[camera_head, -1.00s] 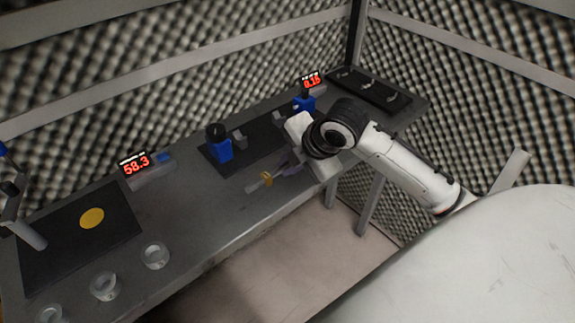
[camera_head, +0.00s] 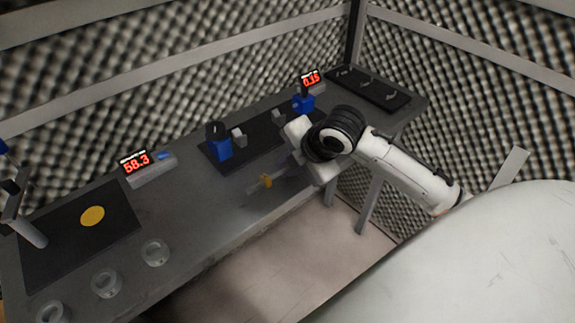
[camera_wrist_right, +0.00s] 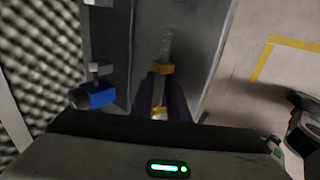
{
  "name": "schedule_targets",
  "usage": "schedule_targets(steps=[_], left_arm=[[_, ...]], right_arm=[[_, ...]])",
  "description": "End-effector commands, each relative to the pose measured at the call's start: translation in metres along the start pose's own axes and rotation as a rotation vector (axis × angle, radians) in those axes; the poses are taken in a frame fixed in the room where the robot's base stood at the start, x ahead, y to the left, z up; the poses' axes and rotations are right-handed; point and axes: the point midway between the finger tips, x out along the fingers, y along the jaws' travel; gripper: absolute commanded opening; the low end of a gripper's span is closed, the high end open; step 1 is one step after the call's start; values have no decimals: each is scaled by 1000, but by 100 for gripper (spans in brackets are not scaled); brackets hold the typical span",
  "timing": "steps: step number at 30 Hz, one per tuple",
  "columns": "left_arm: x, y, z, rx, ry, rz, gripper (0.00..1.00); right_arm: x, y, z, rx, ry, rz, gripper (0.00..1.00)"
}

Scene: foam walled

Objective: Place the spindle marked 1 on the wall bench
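The wall bench (camera_head: 200,222) is a long grey table along the foam wall. A thin grey spindle with a gold collar (camera_head: 265,181) is over its front part; no mark is readable on it. My right gripper (camera_head: 286,168) reaches in from the right, with its fingers partly hidden behind my wrist in the head view. In the right wrist view its two dark fingers (camera_wrist_right: 159,98) are closed around the spindle's near part, and the gold collar (camera_wrist_right: 161,68) and grey shaft extend beyond the tips. The spindle looks slightly above the bench.
Blue fixtures (camera_head: 220,143) (camera_head: 303,103) stand on a dark mat behind the spindle. Red displays (camera_head: 135,163) (camera_head: 311,79) sit at the back. A black tray (camera_head: 372,88) is far right. Clear round cups (camera_head: 155,253) and a mat with a yellow disc (camera_head: 92,216) are left.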

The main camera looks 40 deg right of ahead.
Motion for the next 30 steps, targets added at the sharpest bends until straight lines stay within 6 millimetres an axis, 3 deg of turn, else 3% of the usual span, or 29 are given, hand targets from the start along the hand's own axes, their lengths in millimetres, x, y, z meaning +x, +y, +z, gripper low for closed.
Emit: schedule_targets(steps=[1,6,14,24,30], left_arm=[[1,0,0,0,1,0,37],[1,0,0,0,1,0,37],[1,-1,0,0,2,-1,37],[2,-1,-1,1,5,-2,37],[2,-1,-1,1,5,-2,37]], right_arm=[[6,-10,-1,1,2,-26,20],[6,-12,-2,1,3,-32,20],[-4,-4,-3,1,7,-30,20],[-80,1,0,-5,-2,-17,20],[-114,3,0,-2,-1,-15,20]])
